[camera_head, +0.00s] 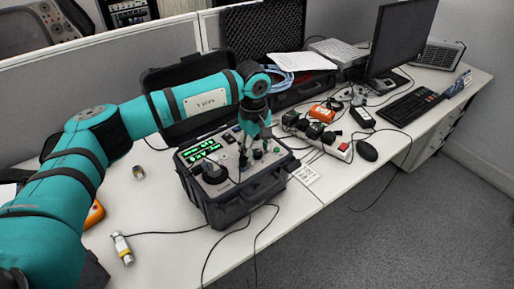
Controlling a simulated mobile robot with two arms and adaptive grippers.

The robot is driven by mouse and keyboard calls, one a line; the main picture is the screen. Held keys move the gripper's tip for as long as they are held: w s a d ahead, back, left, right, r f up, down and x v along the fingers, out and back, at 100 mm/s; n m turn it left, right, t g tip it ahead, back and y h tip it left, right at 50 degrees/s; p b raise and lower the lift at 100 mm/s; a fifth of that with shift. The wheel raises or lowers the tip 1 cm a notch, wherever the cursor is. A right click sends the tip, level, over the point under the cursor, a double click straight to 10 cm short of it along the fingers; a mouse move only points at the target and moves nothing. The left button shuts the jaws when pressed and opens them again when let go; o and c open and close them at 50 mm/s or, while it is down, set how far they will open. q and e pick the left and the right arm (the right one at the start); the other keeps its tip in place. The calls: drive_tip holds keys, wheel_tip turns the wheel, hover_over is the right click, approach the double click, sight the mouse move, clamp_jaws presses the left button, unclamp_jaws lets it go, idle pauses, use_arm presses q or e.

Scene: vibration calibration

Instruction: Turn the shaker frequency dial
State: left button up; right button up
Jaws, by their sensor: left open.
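The shaker unit (222,211) is a black open case on the white desk. Its top panel carries a green lit display (201,151), a round dark fitting at the left, and small knobs and switches. My left arm comes in from the left and reaches over the case. My left gripper (261,155) points down, open, just above the right part of the panel. The frequency dial cannot be told apart from the other small controls near the fingers. I cannot tell whether the fingers touch anything. My right gripper is not in view.
A power strip (318,133) with plugs and cables lies right of the case. A small metal sensor (122,248) with a cable lies front left.

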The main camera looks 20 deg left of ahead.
sight(255, 152)
use_arm(q)
drive_tip(key=shift+s+a+r, duration=0.1)
drive_tip(key=shift+r, duration=1.9)
drive_tip(key=shift+s+a+r, duration=0.1)
drive_tip(key=shift+r, duration=1.9)
